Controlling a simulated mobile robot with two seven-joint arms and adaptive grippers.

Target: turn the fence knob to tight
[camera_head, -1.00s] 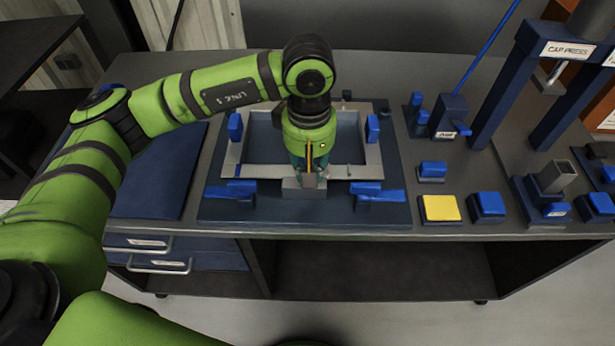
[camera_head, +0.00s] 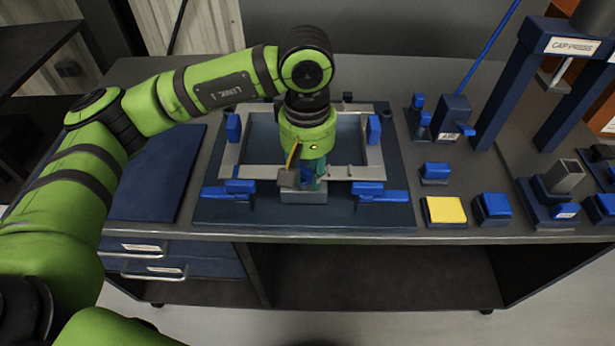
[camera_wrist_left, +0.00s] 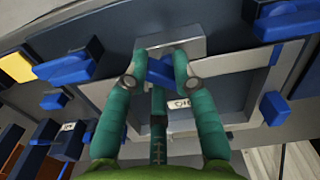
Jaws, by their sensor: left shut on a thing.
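The fence knob (camera_wrist_left: 160,72) is a blue bar handle on a grey block (camera_wrist_left: 183,45), at the front middle of the frame fixture. The block also shows in the head view (camera_head: 304,197). My left gripper (camera_wrist_left: 158,76) is shut on the knob, with its teal fingers on either side of it. In the head view the left gripper (camera_head: 308,178) points down at the fixture's front edge, and its wrist mostly hides the knob. A label beside the knob is partly covered by a finger, so I cannot read the knob's setting. My right gripper is not in view.
A grey rectangular frame (camera_head: 232,158) lies on a dark blue base (camera_head: 330,217), with blue clamps (camera_head: 232,189) (camera_head: 380,192) at its front. A yellow pad (camera_head: 444,210) and blue blocks stand to the right. The cap press (camera_head: 572,46) stands back right.

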